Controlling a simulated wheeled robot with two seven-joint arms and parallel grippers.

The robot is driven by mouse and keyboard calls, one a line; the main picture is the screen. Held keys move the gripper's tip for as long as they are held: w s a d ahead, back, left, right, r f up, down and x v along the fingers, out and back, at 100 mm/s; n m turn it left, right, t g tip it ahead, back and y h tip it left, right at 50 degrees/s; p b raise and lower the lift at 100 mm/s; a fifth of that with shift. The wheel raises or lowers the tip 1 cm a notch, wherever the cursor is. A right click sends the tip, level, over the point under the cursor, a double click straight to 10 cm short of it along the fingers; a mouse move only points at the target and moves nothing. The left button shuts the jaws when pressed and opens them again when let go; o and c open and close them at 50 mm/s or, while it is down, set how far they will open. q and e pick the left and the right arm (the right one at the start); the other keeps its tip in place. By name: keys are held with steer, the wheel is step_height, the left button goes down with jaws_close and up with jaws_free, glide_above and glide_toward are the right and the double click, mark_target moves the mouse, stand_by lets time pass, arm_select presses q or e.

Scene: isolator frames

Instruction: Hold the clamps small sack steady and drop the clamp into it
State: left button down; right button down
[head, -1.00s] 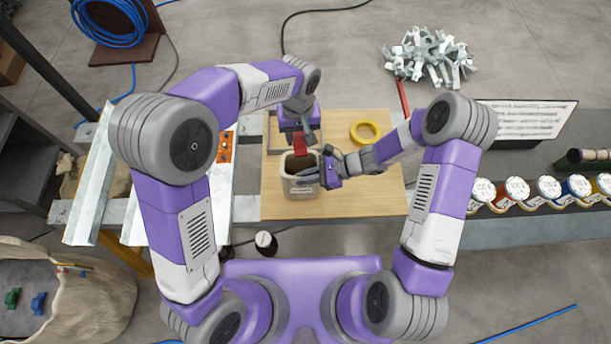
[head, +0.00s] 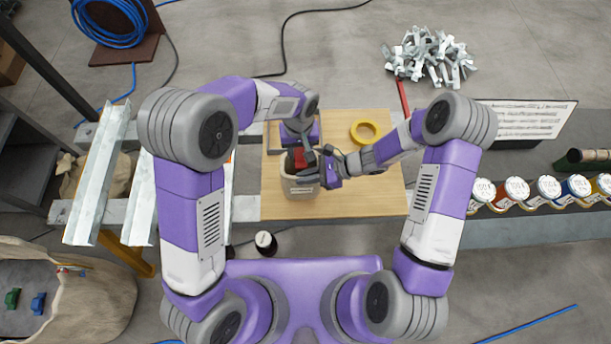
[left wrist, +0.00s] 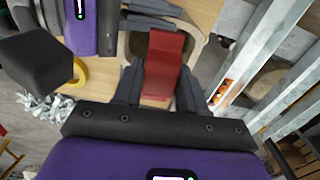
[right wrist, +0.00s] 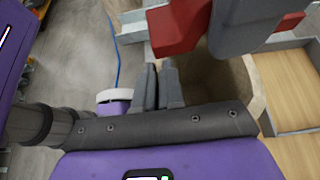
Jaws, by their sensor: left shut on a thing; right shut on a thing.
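The small sack (head: 300,189) is a cream, open-topped bag with a printed label, upright on the wooden board. My left gripper (head: 302,152) is shut on the red clamp (head: 299,159) over the sack's mouth. In the left wrist view the red clamp (left wrist: 163,62) sits between the fingers, with the sack's rim behind it. How deep its lower end reaches is hard to tell. My right gripper (head: 323,172) is shut on the sack's right side at the rim. In the right wrist view the sack's dark inside (right wrist: 228,80) shows beside the fingers.
A yellow tape roll (head: 365,132) lies on the wooden board (head: 375,190). A pile of metal parts (head: 430,55) lies on the floor beyond.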

mark_target(300, 150)
arm_select(q)
steer(key=shift+f, duration=1.3)
steer(key=c, duration=0.6)
jaws_free()
steer(key=shift+o, duration=0.2)
step_height(300, 150, up, 12)
steer(key=shift+r, duration=0.1)
arm_select(e)
steer(key=c, duration=1.2)
jaws_free()
steer(key=shift+o, duration=0.2)
